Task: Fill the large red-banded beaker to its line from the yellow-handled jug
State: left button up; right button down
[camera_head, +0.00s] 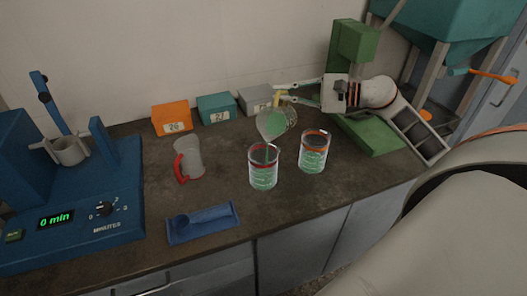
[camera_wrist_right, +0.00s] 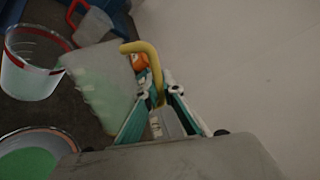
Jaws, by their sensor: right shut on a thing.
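My right gripper (camera_head: 277,93) is shut on the yellow handle (camera_wrist_right: 150,62) of a clear jug (camera_head: 275,122). The jug is held tilted above the red-banded beaker (camera_head: 263,175), its mouth down towards it, with pale green contents inside. A thin green streak shows between the jug and the beaker's inside. The red-banded beaker stands upright, with green in its lower part below the red band; the exact level against its line is hard to read. In the right wrist view the jug (camera_wrist_right: 103,85) overlaps the rim of this beaker (camera_wrist_right: 28,75). My left gripper is out of view.
An orange-banded beaker (camera_head: 312,158) with green contents stands close to the right. A red-handled jug (camera_head: 188,155) stands to the left. A blue tray (camera_head: 225,226) lies at the front edge. Bins (camera_head: 171,120) line the wall; a blue shaker (camera_head: 120,215) stands at the left.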

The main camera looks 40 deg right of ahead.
jog(key=shift+s+a+r+p, duration=0.1)
jog(key=shift+a+r+p, duration=0.05)
jog(key=shift+r+p, duration=0.15)
dwell(0.6)
